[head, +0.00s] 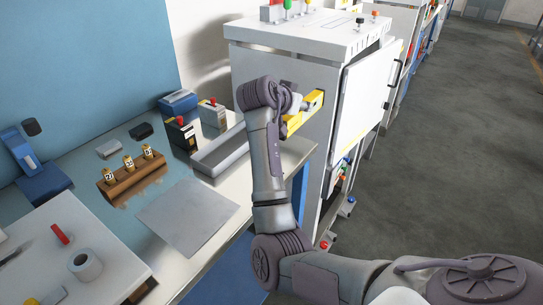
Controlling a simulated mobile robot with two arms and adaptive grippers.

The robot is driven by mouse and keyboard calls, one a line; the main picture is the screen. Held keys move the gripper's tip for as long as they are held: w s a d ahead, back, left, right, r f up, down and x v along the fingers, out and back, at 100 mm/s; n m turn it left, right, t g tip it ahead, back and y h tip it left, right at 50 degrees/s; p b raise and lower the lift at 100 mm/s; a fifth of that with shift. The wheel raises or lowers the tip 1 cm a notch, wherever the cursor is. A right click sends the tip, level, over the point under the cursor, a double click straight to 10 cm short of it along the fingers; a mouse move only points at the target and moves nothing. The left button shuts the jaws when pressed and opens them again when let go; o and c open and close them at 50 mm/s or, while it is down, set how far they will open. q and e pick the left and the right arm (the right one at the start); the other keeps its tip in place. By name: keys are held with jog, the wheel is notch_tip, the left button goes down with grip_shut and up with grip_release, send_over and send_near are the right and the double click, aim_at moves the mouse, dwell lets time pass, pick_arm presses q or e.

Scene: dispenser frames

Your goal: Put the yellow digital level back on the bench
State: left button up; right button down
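The yellow digital level (316,101) shows as a yellow bar in front of the white cabinet, beyond my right wrist. My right arm reaches up from the lower right, and its wrist covers part of the level. The fingers of my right gripper are mostly hidden behind the wrist, so I cannot tell whether they hold the level. The bench (296,152) runs below and to the left of it. My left gripper is out of view.
On the bench are a long grey tray (222,153), a wooden block (135,182) with yellow-topped pieces, a flat grey sheet (187,215) and small boxed devices (181,134). The white cabinet (365,100) stands behind the bench's right end. Open floor (460,130) lies right.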

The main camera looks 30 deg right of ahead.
jog(key=a+f, duration=0.1)
jog(key=a, duration=0.2)
jog(key=a+f+p, duration=0.1)
jog(key=a+f, duration=0.1)
jog(key=a, duration=0.1)
jog(key=a+f, duration=0.2)
jog(key=a, duration=0.1)
jog(key=shift+a+f, duration=0.2)
notch_tip(320, 180, down, 4)
jog(key=shift+r+p, duration=0.1)
jog(key=shift+p, duration=0.4)
jog(key=shift+w, duration=0.1)
jog(key=shift+f, duration=0.2)
jog(key=shift+f, duration=0.2)
jog(key=c, duration=0.8)
grip_release()
jog(key=shift+c, duration=0.2)
jog(key=shift+r, duration=0.15)
